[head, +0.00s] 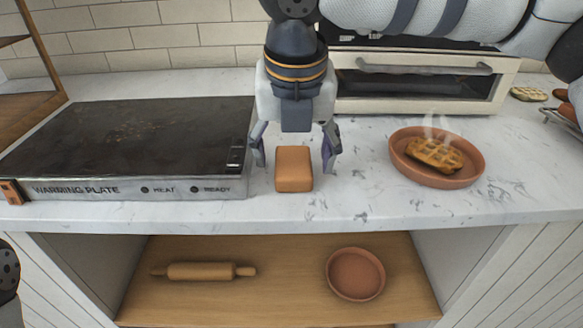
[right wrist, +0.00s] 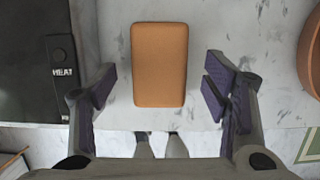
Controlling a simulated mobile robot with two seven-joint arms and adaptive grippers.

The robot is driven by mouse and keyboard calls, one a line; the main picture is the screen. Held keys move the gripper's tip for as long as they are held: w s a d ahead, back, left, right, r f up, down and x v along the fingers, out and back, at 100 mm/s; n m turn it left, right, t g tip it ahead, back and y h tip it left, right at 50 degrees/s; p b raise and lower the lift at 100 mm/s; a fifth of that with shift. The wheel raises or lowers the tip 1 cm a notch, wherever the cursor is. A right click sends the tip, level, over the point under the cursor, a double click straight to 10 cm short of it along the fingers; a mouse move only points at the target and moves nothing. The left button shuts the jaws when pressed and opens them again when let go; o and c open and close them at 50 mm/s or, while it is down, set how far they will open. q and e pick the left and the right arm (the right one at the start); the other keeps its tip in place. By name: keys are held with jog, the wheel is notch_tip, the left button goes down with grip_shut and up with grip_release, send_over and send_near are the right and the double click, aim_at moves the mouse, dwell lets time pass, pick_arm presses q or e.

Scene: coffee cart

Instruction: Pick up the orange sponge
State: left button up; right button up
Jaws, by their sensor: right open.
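The orange sponge (head: 294,169) is a small block lying on the marble counter, right of the warming plate. In the right wrist view the sponge (right wrist: 159,64) lies just ahead of the fingers, roughly centred between them. My right gripper (head: 294,157) points down over it with its fingers apart, one on each side. The right wrist view shows both purple-padded fingers of the gripper (right wrist: 164,85) open, with counter showing between each finger and the sponge. Nothing is held. At the head view's lower left edge a dark part of my body shows, but no left gripper fingers.
The warming plate (head: 120,140) fills the counter's left side, close to the left finger. A terracotta plate (head: 472,178) with a steaming waffle (head: 434,154) stands right. A toaster oven (head: 420,85) is behind. The shelf below holds a rolling pin (head: 203,271) and terracotta dish (head: 355,274).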

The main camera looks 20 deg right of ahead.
jog(key=shift+w+f, duration=0.25)
jog(key=shift+f, duration=0.25)
jog(key=c, duration=0.9)
jog(key=shift+r, duration=0.2)
